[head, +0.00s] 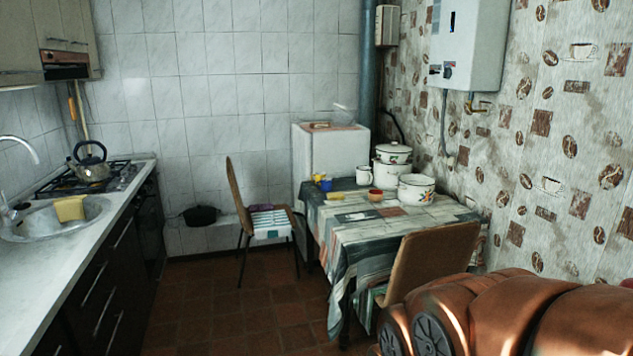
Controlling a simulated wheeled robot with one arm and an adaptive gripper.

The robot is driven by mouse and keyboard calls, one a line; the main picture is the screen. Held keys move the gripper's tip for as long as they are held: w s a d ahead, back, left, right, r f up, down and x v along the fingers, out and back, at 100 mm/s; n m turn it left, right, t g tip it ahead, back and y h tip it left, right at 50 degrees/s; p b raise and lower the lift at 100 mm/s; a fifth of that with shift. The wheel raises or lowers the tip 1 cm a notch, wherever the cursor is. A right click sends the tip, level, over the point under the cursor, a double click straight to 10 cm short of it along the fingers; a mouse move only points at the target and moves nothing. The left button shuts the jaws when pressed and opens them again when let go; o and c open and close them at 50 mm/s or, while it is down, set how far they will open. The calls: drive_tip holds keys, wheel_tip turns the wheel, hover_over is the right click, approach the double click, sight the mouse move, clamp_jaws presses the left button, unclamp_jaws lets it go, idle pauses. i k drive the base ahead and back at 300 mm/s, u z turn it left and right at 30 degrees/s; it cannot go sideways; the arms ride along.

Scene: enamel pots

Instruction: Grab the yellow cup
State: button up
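My gripper is not in view. Copper-coloured links of my arm fill the lower right corner, in front of the near chair and well apart from the cup.
White enamel pots (416,189), white mugs (364,174) and a small reddish bowl (375,195) stand on the table. One chair (265,222) is left of the table, another (432,262) at its near side. Tiled floor (225,310) is open between counter (75,250) and table.

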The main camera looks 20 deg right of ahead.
sight(318, 179)
drive_tip(key=u, duration=0.4)
drive_tip(key=i, duration=3.7)
drive_tip(key=z, duration=0.6)
drive_tip(key=i, duration=1.55)
drive_tip(key=z, duration=0.35)
